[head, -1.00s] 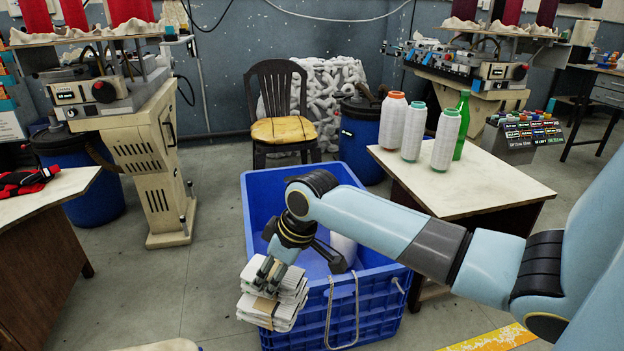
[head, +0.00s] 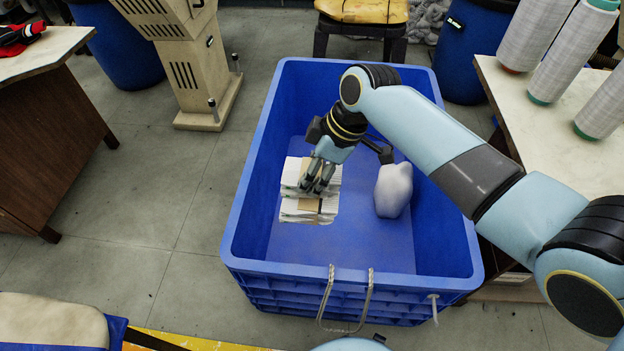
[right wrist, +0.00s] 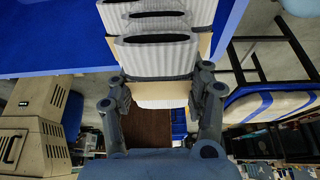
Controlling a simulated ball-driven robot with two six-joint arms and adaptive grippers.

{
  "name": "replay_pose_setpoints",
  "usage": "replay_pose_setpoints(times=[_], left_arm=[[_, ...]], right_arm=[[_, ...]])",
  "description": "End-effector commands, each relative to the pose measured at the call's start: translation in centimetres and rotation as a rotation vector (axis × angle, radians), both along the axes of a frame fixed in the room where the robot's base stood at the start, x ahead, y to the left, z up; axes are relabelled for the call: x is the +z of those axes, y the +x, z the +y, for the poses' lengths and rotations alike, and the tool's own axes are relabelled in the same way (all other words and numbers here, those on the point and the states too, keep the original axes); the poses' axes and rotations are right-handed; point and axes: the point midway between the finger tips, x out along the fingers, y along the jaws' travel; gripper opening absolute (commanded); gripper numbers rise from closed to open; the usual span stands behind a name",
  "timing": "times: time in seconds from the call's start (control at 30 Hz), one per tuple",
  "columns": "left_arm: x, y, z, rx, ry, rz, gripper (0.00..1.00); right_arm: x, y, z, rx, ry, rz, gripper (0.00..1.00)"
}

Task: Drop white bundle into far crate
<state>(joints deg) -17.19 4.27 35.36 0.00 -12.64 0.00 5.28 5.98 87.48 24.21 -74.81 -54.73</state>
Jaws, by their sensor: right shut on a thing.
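The white bundle (head: 310,207) is a stack of white folded knit pieces with a tan band around it. My right gripper (head: 318,182) is shut on it, and the fingers grip it at the band. In the right wrist view the bundle (right wrist: 158,45) sits between the two fingers (right wrist: 160,92). In the head view the bundle is over the inside of the blue crate (head: 250,190), toward its left side. I cannot tell how far it is above the crate floor. My left gripper is not in view.
A whitish rounded lump (head: 393,190) lies in the crate to the right of the bundle. A rope handle (head: 345,310) hangs on the crate's near wall. A table (head: 545,140) with yarn cones (head: 570,50) stands at the right. Another table (head: 40,130) is at the left.

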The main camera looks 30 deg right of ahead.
Motion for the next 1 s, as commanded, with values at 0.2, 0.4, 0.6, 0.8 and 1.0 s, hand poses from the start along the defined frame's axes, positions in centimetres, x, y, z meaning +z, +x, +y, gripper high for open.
replay_pose_setpoints(times=[0.2,0.4,0.6,0.8,1.0], left_arm=[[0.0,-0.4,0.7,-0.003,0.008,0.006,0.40],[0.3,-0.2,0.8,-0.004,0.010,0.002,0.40],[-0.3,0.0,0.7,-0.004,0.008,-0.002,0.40],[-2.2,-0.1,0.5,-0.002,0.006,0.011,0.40],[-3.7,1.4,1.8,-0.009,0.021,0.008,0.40]], right_arm=[[-0.1,0.2,0.5,0.025,0.000,-0.006,0.00],[0.1,0.1,0.4,0.023,0.001,-0.006,0.00],[-1.9,0.0,0.4,0.022,0.001,-0.002,0.00],[-5.6,-0.1,0.4,0.023,0.001,0.000,0.00],[-9.1,0.0,0.4,0.022,0.001,0.000,0.00]])
